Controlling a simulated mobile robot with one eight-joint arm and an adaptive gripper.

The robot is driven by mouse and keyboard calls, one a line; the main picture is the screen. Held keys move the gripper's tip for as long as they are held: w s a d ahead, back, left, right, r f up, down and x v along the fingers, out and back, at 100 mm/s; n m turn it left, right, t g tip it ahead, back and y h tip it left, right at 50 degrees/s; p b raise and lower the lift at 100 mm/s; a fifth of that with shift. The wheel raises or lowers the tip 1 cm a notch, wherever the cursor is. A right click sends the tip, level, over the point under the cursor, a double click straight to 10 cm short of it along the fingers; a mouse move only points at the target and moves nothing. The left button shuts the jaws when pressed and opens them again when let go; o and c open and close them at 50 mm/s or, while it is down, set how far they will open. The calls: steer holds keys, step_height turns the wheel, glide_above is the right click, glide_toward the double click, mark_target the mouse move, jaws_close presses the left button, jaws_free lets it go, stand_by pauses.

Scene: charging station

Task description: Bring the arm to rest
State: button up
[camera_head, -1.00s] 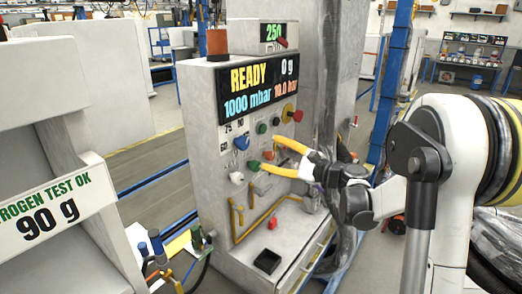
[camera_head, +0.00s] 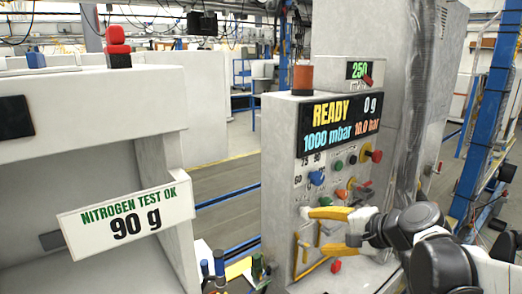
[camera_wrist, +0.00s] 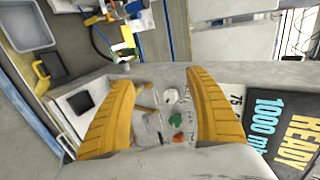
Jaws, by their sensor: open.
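My gripper (camera_head: 331,228) has yellow fingers and is open and empty. In the head view it is in front of the lower control panel of the grey charging station (camera_head: 278,160). In the wrist view the two fingers (camera_wrist: 163,108) stand wide apart, with a white knob, a green knob (camera_wrist: 176,119) and an orange knob between them, beyond the fingertips. I cannot tell the exact gap to the panel. My arm comes in from the lower right of the head view.
The station's display (camera_head: 340,122) reads READY, 0 g. A cabinet with a sign (camera_head: 126,216) reading NITROGEN TEST OK, 90 g stands at left. A wrapped column (camera_head: 412,100) and a blue post (camera_head: 482,135) stand at right. A grey bin (camera_wrist: 27,27) shows in the wrist view.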

steer(key=s+d+f+n+h, duration=0.1)
steer(key=s+f+n+h, duration=0.1)
steer(key=s, duration=0.4)
steer(key=s+d+f+n+g+h, duration=0.1)
steer(key=s+f+n+h, duration=0.1)
steer(key=s+n, duration=0.3)
steer(key=s+d+f+n+g+h, duration=0.1)
steer(key=s+f+n+h, duration=0.1)
steer(key=s, duration=0.6)
steer(key=shift+s+d+f+n+h, duration=0.3)
steer(key=shift+n+h, duration=0.2)
steer(key=shift+n, duration=0.3)
